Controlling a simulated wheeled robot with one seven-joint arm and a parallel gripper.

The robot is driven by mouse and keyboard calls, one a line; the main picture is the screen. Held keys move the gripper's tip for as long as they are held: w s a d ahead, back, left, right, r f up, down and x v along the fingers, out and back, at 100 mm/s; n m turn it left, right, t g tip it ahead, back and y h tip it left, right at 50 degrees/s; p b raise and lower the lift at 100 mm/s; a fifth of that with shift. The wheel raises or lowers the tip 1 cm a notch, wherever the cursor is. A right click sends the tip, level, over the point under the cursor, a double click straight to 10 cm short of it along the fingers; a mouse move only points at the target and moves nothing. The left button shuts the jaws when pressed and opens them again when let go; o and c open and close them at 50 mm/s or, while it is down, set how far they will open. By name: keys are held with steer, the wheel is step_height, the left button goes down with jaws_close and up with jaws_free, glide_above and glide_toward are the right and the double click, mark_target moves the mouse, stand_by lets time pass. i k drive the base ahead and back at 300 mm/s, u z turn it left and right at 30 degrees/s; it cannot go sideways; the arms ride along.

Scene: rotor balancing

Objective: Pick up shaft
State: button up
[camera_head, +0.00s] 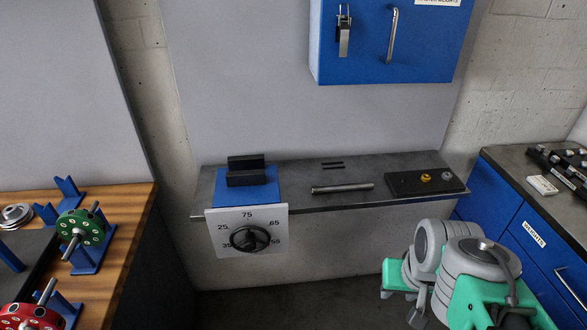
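A bare silver shaft (342,187) lies flat on the grey wall shelf (300,202), roughly parallel to its front edge. It sits between a blue block with a black slotted top and a black holder plate. Other shafts pass through the green rotor (82,227) and the red rotor (30,318) on the wooden bench at left. My grey and green arm is folded at the lower right, apart from the shelf. I cannot make out my gripper's fingers in this view.
The blue block (262,197) has a dial panel (247,232) on its front. The black plate (400,188) holds small brass and grey pieces. A blue cabinet (385,50) hangs above the shelf. A counter with blue drawers (535,235) stands at right. Open floor (300,308) lies below the shelf.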

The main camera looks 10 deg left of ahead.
mark_target(362, 185)
steer(key=u, duration=0.95)
steer(key=i, duration=0.95)
steer(key=u, duration=1.05)
